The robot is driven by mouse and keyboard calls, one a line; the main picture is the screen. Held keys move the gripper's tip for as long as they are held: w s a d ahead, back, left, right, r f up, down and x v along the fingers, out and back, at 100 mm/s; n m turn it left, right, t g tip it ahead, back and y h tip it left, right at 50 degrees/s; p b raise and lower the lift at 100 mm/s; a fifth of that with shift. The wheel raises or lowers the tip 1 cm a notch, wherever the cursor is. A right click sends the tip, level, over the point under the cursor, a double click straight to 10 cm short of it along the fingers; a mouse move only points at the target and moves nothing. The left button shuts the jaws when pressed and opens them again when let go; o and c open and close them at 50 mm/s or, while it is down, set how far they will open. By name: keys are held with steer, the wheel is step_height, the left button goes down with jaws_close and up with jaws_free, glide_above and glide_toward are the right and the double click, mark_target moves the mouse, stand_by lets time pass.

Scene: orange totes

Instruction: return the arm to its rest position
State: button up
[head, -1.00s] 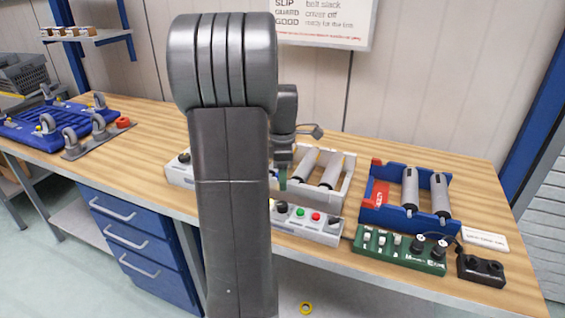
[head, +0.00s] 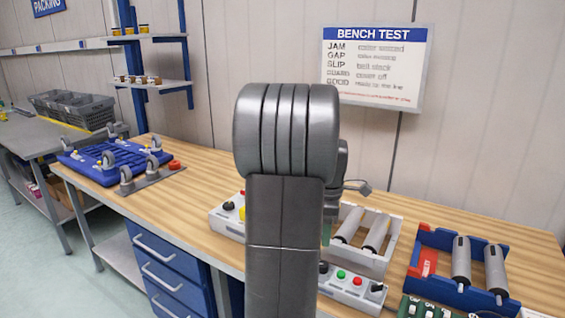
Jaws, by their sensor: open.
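My arm (head: 285,215) stands upright in the middle of the head view, its thick rounded joint at the top. My gripper (head: 327,232) is mostly hidden behind this arm. Only part of the wrist and a small green piece show at the arm's right edge, just left of the light grey roller tray (head: 393,246). Its fingers cannot be made out clearly, and nothing is seen held in it. Whether it touches the tray cannot be told.
A blue caster frame (head: 110,160) lies at left. The sign (head: 375,65) hangs behind.

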step_height(320, 180, down, 11)
steer(key=shift+r, duration=0.1)
stand_by(0.3)
